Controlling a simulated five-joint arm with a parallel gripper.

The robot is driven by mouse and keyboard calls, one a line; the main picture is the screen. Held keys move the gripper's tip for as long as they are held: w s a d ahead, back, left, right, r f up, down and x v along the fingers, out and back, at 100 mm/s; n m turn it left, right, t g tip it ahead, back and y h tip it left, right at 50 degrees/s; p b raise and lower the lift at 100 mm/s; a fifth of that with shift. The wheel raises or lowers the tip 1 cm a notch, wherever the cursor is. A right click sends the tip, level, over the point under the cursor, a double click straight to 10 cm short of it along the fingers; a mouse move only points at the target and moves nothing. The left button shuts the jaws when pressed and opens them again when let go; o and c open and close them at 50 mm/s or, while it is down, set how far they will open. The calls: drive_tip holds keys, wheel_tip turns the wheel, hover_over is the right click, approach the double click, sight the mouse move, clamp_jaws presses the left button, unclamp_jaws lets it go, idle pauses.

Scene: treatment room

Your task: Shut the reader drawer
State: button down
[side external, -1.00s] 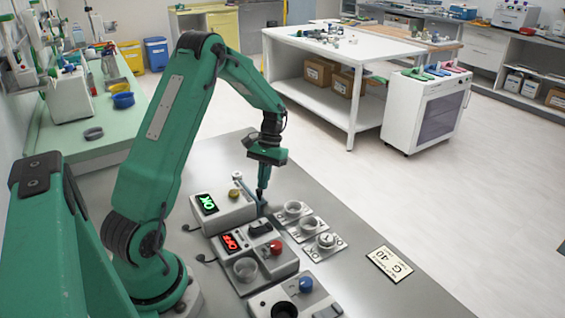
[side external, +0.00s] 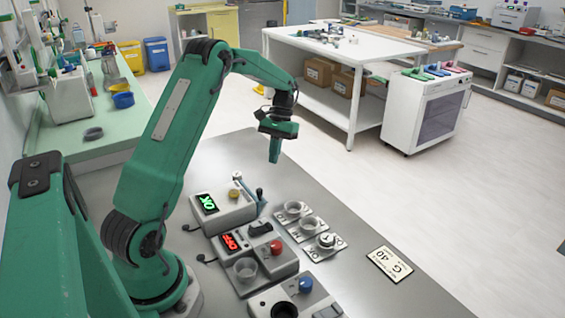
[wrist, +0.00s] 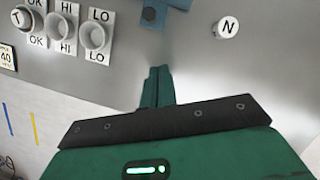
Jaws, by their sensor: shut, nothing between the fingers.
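The reader (side external: 222,207) is a grey box with a green lit OK display on the bench. Its blue-grey drawer front (side external: 249,191) stands along the box's far right side, with a dark upright handle (side external: 260,194). I cannot tell whether a narrow gap is left between front and box. In the wrist view the blue drawer (wrist: 178,3) is cut off by the top edge. My gripper (side external: 274,160) is shut and empty, above and beyond the handle and apart from it. Its closed fingers also show in the wrist view (wrist: 159,70).
A second grey device (side external: 250,250) with a red OFF display and red button stands nearer. A white cylinder marked N (wrist: 227,27) stands on the bench. The bench to the right is mostly clear.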

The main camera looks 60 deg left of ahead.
drive_tip(key=v, duration=0.4)
drive_tip(key=shift+r, duration=0.1)
drive_tip(key=shift+d, duration=0.1)
drive_tip(key=s+d+r+m+t+y, duration=0.1)
drive_tip(key=s+d+r+t, duration=0.15)
drive_tip(key=d+r, duration=0.4)
drive_tip(key=s+d+r+m+t+y, duration=0.1)
drive_tip(key=s+d+r+m+t, duration=0.1)
drive_tip(key=s+d+r, duration=0.35)
drive_tip(key=s+d+m+t, duration=0.2)
drive_tip(key=s+d+t, duration=0.2)
drive_tip(key=s+d, duration=0.8)
drive_tip(key=shift+s+d, duration=0.3)
drive_tip(key=shift+s, duration=0.15)
